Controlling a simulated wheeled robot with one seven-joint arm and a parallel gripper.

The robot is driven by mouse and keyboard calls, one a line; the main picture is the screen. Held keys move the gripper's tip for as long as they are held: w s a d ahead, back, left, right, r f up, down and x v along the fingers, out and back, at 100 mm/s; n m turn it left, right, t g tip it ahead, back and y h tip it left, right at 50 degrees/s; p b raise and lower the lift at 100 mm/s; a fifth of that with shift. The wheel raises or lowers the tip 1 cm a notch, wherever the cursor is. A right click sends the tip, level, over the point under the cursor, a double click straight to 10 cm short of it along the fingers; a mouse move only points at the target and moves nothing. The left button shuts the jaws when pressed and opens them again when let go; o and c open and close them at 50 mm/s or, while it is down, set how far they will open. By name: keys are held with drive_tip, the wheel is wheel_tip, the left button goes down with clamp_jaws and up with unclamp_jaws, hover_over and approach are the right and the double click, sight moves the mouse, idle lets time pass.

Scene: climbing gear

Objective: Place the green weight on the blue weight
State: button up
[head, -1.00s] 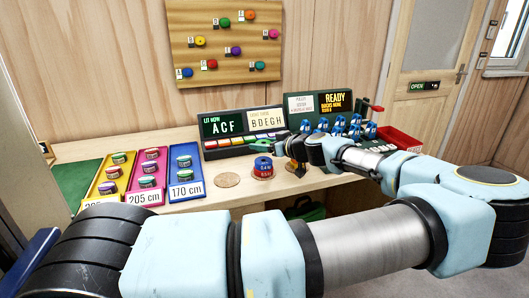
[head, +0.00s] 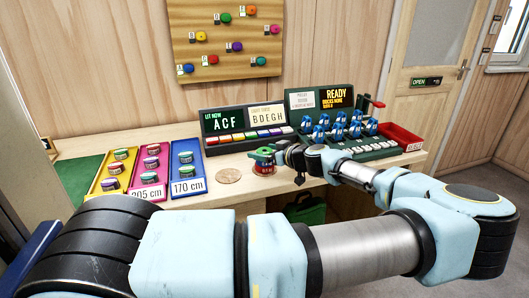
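The green weight (head: 263,153) is at the top of a short stack on the bench, at my gripper's tip. Below it a narrow part of the blue weight (head: 262,162) shows, above a red weight (head: 263,170). The green weight looks level and close against the blue one; contact is too small to confirm. My gripper (head: 279,151) reaches in from the right beside the green weight. Its fingers are small and dark, and I cannot tell whether they grip it.
A round wooden disc (head: 229,176) lies left of the stack. Yellow, pink and blue trays (head: 188,189) with small weights stand further left. Behind are lettered panels (head: 223,123) and a rack of blue items (head: 338,131). A red bin (head: 401,137) stands right. My arm crosses the foreground.

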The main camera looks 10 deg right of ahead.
drive_tip(key=shift+r, duration=0.1)
drive_tip(key=shift+r+p, duration=0.2)
drive_tip(key=shift+p, duration=0.15)
drive_tip(key=b+v, duration=0.5)
drive_tip(key=v, duration=0.7)
drive_tip(key=shift+f, duration=0.2)
drive_tip(key=shift+d, duration=0.1)
